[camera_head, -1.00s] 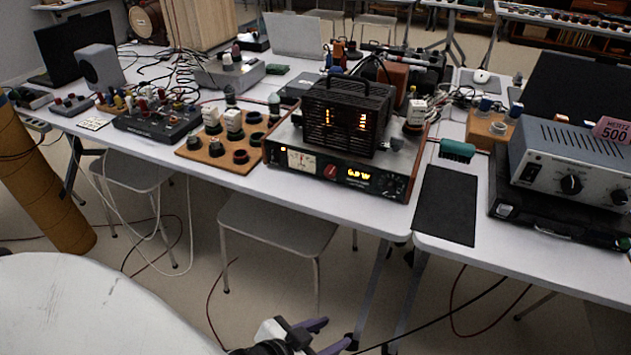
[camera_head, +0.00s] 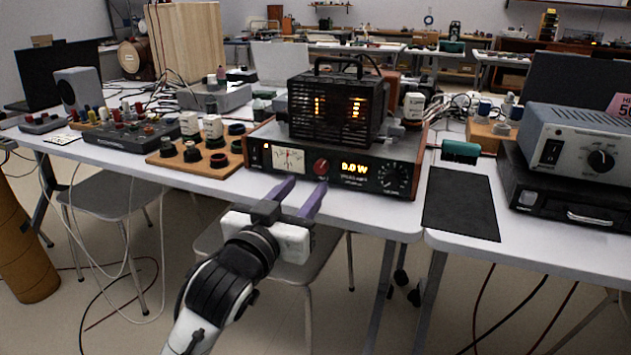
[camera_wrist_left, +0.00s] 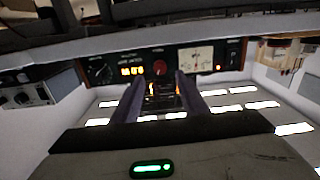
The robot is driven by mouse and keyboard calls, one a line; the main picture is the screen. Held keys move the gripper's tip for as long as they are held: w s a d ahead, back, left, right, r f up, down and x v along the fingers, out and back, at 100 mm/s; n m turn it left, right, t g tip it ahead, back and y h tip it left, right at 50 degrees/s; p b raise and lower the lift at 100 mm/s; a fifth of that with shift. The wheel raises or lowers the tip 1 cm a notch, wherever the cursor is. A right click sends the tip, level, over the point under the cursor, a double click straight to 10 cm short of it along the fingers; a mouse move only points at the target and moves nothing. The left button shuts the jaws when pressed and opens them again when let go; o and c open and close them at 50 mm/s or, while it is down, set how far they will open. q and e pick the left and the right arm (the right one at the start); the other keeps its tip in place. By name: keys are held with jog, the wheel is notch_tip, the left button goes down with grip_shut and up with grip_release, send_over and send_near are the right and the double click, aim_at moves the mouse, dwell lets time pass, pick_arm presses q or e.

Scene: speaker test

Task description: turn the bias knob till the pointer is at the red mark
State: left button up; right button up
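The amplifier unit (camera_head: 255,158) stands at the table's front edge, with a black caged part (camera_head: 338,110) on top. Its front panel has a pale needle meter (camera_head: 289,159), a red knob (camera_head: 321,167), a lit display (camera_head: 355,168) and a dark dial knob (camera_head: 392,177). The panel lettering and the meter's needle are too small to read. My left gripper (camera_head: 307,184) is open and empty, its purple fingers pointing at the panel below the meter and red knob. In the left wrist view the red knob (camera_wrist_left: 160,67) shows just beyond the fingertips, apparently untouched. My right gripper is not in view.
A wooden board with dark sockets (camera_head: 170,160) lies left of the amplifier. A black mat (camera_head: 460,205) and a grey power unit (camera_head: 575,150) are to the right. The table's white front edge (camera_head: 385,221) runs below the panel.

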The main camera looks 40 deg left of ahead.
aim_at(320, 170)
pick_arm(q)
jog(key=b+x, duration=0.1)
jog(key=x, duration=0.5)
jog(key=shift+w, duration=0.3)
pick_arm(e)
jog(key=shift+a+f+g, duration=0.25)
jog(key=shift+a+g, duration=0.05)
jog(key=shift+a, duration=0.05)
